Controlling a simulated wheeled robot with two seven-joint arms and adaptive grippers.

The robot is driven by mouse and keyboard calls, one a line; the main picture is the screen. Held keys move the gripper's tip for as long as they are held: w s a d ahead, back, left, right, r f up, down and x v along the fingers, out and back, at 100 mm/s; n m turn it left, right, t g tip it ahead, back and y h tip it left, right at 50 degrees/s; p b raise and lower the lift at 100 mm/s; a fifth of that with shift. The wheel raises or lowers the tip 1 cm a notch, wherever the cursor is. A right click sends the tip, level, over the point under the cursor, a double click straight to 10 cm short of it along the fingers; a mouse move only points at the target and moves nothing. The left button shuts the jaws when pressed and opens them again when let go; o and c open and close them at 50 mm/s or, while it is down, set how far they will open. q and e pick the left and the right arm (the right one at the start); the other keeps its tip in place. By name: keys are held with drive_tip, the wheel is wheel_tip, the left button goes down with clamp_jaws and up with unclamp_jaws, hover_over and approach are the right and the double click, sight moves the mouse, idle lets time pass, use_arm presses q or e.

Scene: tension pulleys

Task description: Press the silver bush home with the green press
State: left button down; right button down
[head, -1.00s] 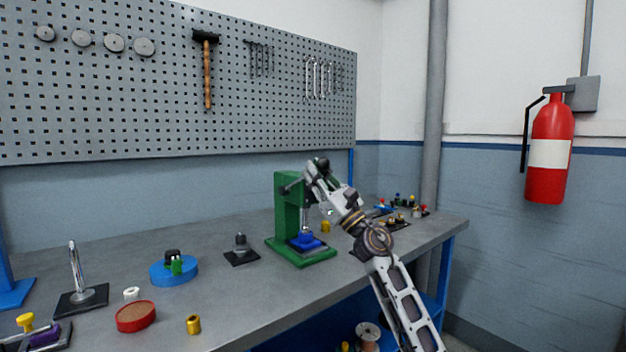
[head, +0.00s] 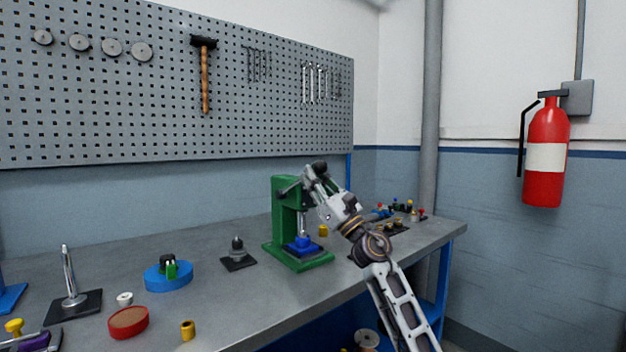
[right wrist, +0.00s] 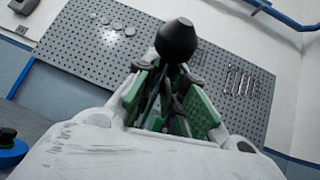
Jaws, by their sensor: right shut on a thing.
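The green press (head: 283,210) stands on the bench in the head view. Its silver ram (head: 303,224) points down at a blue block (head: 303,243) on the press base. I cannot make out the silver bush; the ram's lower end meets or nearly meets the blue block. My right gripper (head: 313,174) is at the top of the press, shut on the press lever. The lever's black knob (right wrist: 178,40) sticks out past the fingers in the right wrist view. The fingers hide most of the lever. My left gripper is not in view.
Left of the press are a black stand (head: 238,256), a blue round holder (head: 169,275), a red round dish (head: 128,322), a white ring (head: 125,298) and a yellow bush (head: 188,330). Small coloured parts lie at the bench's right end. A pegboard (head: 150,90) is behind.

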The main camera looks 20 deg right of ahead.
drive_tip(key=shift+a+f, duration=0.2)
drive_tip(key=c, duration=1.8)
unclamp_jaws()
drive_tip(key=shift+c, duration=0.2)
drive_tip(key=o, duration=0.4)
drive_tip(key=shift+s+r, duration=0.2)
drive_tip(key=shift+c, duration=0.2)
drive_tip(key=shift+d, duration=0.1)
drive_tip(key=shift+w, duration=0.1)
drive_tip(key=shift+d+f, duration=0.15)
drive_tip(key=v, duration=1.1)
drive_tip(key=shift+s+f, duration=0.25)
drive_tip(key=shift+s, duration=0.05)
drive_tip(key=shift+d, duration=0.1)
